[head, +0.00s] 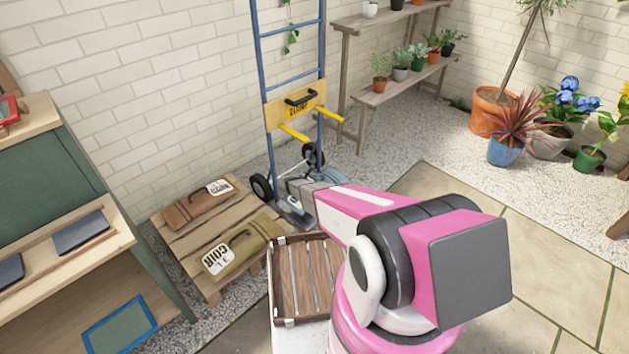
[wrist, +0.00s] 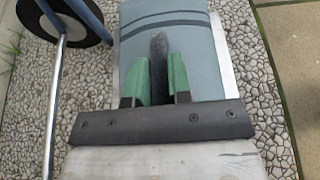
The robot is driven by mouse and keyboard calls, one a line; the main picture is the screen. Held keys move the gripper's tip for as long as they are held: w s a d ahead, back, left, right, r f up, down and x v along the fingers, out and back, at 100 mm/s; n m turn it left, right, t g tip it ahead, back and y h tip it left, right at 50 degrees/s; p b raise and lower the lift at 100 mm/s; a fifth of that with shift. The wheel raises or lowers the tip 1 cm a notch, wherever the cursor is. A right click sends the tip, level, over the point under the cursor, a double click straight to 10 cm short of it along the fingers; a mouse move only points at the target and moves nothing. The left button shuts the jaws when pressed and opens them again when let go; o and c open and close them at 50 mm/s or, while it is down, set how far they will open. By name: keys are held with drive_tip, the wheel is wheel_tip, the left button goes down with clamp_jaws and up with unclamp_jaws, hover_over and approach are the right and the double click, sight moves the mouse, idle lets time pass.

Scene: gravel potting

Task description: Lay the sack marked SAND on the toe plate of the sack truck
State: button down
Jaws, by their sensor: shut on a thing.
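The sack truck (head: 292,97) stands upright by the brick wall, with blue rails and a yellow panel. A blue-grey sack (head: 326,176) with dark stripes lies at its foot, partly hidden by my arm. In the wrist view the sack (wrist: 200,68) lies over the pale metal toe plate (wrist: 221,38), whose edges show on both sides. My gripper (wrist: 160,75) has green fingers shut on the sack's dark upright handle (wrist: 158,58). The sack's marking cannot be read here.
A slatted wooden platform (head: 178,250) holds a brown sack (head: 190,208) and an olive sack (head: 250,247). A slatted wooden crate (head: 303,280) is nearer. A plant bench (head: 392,92) stands behind, right of the truck. Gravel surrounds the truck's foot; paving lies to the right.

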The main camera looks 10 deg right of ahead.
drive_tip(key=shift+f, duration=1.65)
drive_tip(key=shift+f, duration=0.1)
drive_tip(key=c, duration=1)
unclamp_jaws()
drive_tip(key=shift+f, duration=0.15)
drive_tip(key=shift+c, duration=0.2)
